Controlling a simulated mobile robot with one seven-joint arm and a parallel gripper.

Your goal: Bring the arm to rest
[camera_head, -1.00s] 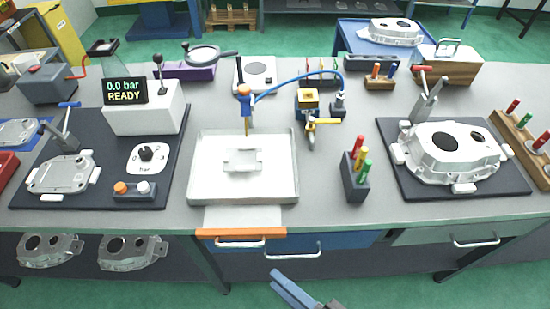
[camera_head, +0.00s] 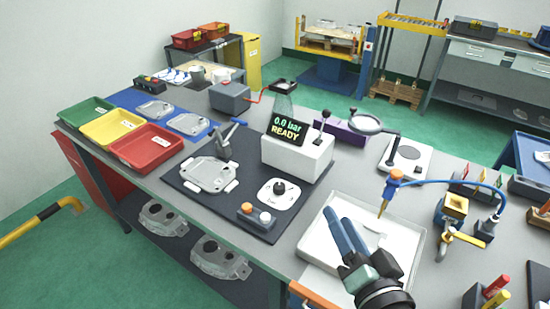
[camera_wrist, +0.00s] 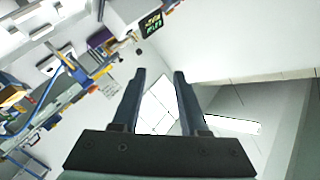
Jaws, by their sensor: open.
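My gripper (camera_head: 347,238) is raised at the lower right of the head view, its two blue-grey fingers pointing up and to the left. In that view it covers part of the white tray (camera_head: 413,262) on the bench. In the wrist view the fingers (camera_wrist: 160,80) stand apart with nothing between them. The wrist camera looks past them towards pale walls and a bright panel, with the bench tilted at the left. I cannot tell the exact height of the gripper above the tray.
The bench holds a dark test plate with a casting (camera_head: 207,174), a display box (camera_head: 297,155), a magnifier (camera_head: 366,121), a blue-hosed nozzle (camera_head: 391,186) and a brass fixture (camera_head: 452,208). Green, yellow and red bins (camera_head: 147,146) stand at the left end. Castings lie on the lower shelf (camera_head: 220,260).

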